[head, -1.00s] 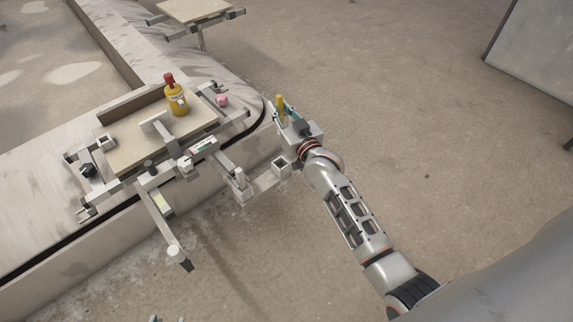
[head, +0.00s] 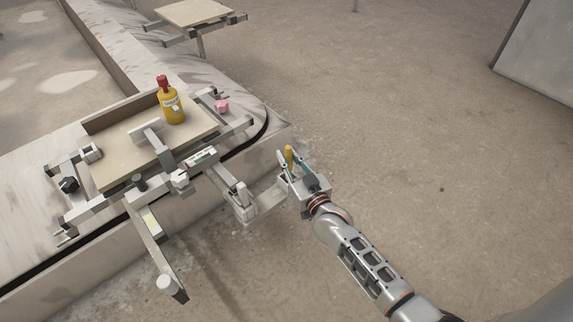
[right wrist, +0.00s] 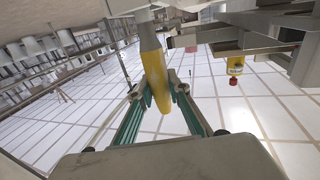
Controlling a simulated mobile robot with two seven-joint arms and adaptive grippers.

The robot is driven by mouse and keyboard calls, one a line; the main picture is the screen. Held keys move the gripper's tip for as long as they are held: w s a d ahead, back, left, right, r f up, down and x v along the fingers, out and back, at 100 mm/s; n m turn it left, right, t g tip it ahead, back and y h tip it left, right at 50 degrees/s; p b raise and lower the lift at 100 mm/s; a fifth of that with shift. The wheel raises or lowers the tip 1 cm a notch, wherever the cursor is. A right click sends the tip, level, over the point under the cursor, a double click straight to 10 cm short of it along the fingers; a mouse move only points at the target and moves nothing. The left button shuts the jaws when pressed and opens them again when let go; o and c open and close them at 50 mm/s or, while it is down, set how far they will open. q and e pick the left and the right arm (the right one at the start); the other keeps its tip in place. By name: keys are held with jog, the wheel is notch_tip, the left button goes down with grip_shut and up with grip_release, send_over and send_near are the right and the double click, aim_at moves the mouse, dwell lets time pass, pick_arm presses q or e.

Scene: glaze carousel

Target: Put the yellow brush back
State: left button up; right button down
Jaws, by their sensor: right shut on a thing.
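The yellow brush (head: 289,153) stands roughly upright in my right gripper (head: 290,170), which is shut on it. In the right wrist view the yellow handle (right wrist: 152,62) lies between the fingers of my right gripper (right wrist: 157,88). The handle meets a pale grey part at the top of that view; I cannot tell whether this is a holder or the brush's own end. In the head view the gripper is at the outer end of a grey bracket (head: 262,206) and covers most of the square cup there. My left gripper is out of view.
A yellow bottle with a red cap (head: 172,106) stands on the beige board (head: 112,171) of the carousel. A pink block (head: 222,107) is beside it. Grey bars and a rod (head: 156,250) stick out from the carousel. The floor to the right is clear.

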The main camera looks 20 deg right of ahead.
aim_at(290, 169)
notch_tip(290, 169, down, 4)
jog(key=shift+s+r+b, duration=0.1)
jog(key=shift+b, duration=0.45)
jog(key=shift+r, duration=0.25)
jog(key=shift+f, duration=0.3)
jog(key=c, duration=1.9)
grip_release()
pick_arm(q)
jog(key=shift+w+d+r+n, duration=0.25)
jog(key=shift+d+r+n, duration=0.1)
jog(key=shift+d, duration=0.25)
pick_arm(e)
jog(key=shift+r, duration=0.1)
